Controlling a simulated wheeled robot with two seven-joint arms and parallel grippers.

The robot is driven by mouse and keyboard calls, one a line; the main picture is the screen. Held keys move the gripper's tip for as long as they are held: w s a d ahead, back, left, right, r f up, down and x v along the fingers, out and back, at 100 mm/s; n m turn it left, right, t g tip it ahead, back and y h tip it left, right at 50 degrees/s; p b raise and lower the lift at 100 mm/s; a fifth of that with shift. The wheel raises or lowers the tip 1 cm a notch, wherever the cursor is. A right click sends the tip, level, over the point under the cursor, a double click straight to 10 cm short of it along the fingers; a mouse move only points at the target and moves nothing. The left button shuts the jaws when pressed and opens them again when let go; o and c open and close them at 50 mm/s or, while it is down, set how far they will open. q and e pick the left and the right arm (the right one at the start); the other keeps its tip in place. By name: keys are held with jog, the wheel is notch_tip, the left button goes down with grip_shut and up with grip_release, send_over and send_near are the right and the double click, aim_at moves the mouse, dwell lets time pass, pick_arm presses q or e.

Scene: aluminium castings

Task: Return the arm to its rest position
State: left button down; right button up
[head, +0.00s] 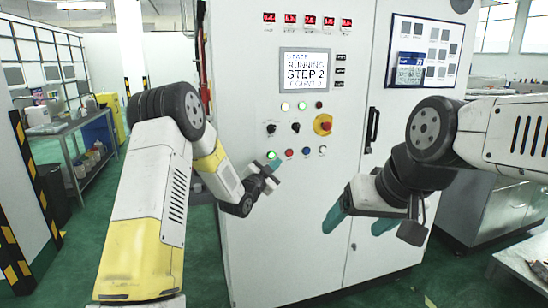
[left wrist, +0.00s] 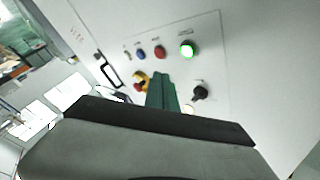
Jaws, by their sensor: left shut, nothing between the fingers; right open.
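My left gripper (head: 272,168) is in front of the lower button row of a white control cabinet (head: 300,220). Its green fingers are shut with nothing between them; they show in the left wrist view (left wrist: 161,90). A lit green button (head: 271,155) is just beside the fingertips in the head view and lies up and right of them in the left wrist view (left wrist: 187,49). Whether the fingers touch the panel is unclear. My right gripper (head: 360,222) is open and empty, low in front of the cabinet, its green fingers apart and pointing down.
The cabinet screen (head: 306,70) reads "RUNNING STEP 2". A red and yellow emergency stop (head: 323,124), black knobs and a black door handle (head: 372,130) stick out. A workbench (head: 75,130) stands at left, a metal cabinet (head: 490,207) at right. Green floor is open at lower left.

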pick_arm(q)
jog(key=s+a+r+n+g+y, duration=0.25)
jog(key=s+a+r, duration=0.25)
jog(key=s, duration=0.3)
jog(key=s+a+r+n+g+y, duration=0.2)
jog(key=s+a+r+n+y, duration=0.3)
jog(key=s, duration=0.3)
jog(key=s+a+f+n+g, duration=0.1)
jog(key=s+n+g, duration=0.1)
jog(key=s, duration=1.2)
jog(key=s+a+f+n+g, duration=0.2)
jog(key=s+g, duration=0.2)
jog(key=s, duration=1.1)
jog(key=shift+a+f+h, duration=0.15)
jog(key=shift+a+h, duration=0.15)
jog(key=shift+h, duration=0.15)
jog(key=shift+n+g, duration=0.25)
